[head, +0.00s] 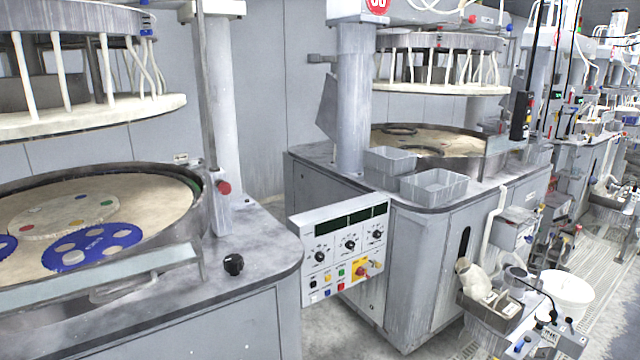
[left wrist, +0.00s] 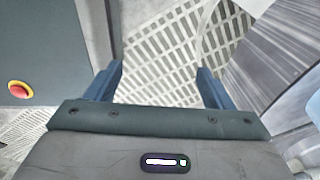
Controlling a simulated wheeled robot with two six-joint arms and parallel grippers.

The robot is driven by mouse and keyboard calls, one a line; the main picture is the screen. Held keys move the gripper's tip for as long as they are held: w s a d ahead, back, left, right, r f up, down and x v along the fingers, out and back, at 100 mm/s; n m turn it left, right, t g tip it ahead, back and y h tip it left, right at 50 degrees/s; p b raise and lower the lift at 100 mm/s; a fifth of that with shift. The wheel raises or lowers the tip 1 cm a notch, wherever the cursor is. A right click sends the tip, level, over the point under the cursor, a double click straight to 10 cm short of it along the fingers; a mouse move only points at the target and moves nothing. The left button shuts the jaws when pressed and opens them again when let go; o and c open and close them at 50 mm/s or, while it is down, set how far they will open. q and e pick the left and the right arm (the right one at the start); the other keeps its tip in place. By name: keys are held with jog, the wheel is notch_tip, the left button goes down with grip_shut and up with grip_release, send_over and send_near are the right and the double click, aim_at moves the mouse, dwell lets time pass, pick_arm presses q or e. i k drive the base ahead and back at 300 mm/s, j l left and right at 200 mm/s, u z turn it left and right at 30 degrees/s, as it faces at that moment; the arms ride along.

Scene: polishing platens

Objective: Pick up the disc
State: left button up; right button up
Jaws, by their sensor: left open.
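In the head view, a round polishing platen (head: 150,191) sits in the machine at the left. On it lies a blue disc (head: 93,247) with several pale round spots, and part of a second blue disc (head: 6,246) shows at the left picture edge. A pale round plate (head: 62,217) with small coloured dots lies behind them. My left gripper (left wrist: 160,84) shows only in the left wrist view, open and empty, its two blue fingers apart above a slatted floor. No disc shows in that view. My right gripper is in neither view.
A raised upper plate (head: 90,118) hangs over the left platen. A control panel (head: 342,248) stands between the machines. Two grey bins (head: 434,186) sit on the second machine. A white bucket (head: 566,293) stands at the right. A red-yellow button (left wrist: 18,89) is at the left.

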aim_at(73, 257)
jog(key=u, duration=1.25)
